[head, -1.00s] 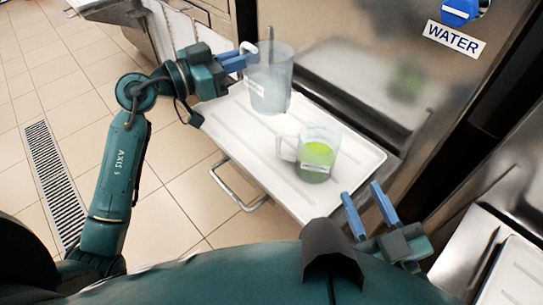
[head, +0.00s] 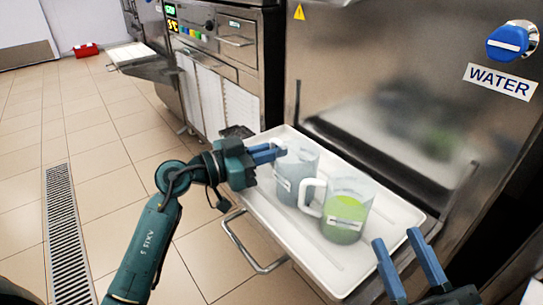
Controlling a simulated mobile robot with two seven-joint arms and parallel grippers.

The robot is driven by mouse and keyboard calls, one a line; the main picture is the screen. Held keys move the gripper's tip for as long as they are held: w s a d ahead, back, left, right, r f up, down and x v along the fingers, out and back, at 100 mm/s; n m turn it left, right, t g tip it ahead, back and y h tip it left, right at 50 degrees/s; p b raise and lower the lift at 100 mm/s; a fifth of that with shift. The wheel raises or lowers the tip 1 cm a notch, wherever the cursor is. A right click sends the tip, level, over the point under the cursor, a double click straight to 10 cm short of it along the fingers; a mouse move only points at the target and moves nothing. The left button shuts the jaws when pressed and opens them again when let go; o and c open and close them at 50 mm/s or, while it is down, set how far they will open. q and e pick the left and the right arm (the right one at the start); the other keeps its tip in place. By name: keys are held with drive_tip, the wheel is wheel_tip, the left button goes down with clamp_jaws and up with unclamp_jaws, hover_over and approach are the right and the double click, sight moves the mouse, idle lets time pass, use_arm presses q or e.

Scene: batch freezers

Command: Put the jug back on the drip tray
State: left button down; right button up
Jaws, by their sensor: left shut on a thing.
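A clear, empty-looking jug (head: 298,177) with a white label is at the far half of the white drip tray (head: 394,246). My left gripper (head: 274,152) is shut on this jug's handle, at its upper left. The jug looks upright; its base is partly hidden behind a second jug, so I cannot tell whether it touches the tray. The second jug (head: 345,208), holding green liquid, stands on the tray just in front and to the right, with its white handle towards the first jug. My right gripper (head: 396,240) is open and empty near the tray's right front edge.
A steel freezer front with a blue knob (head: 507,42) and a WATER label (head: 499,81) rises behind the tray. A metal bar handle (head: 256,251) sticks out at the tray's left. Another machine (head: 222,70) stands further back. Tiled floor is clear at left.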

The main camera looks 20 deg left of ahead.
use_arm(q)
drive_tip(key=c, duration=1.5)
unclamp_jaws()
use_arm(e)
drive_tip(key=shift+f, duration=0.1)
drive_tip(key=shift+s+f, duration=0.1)
drive_tip(key=shift+f, duration=0.05)
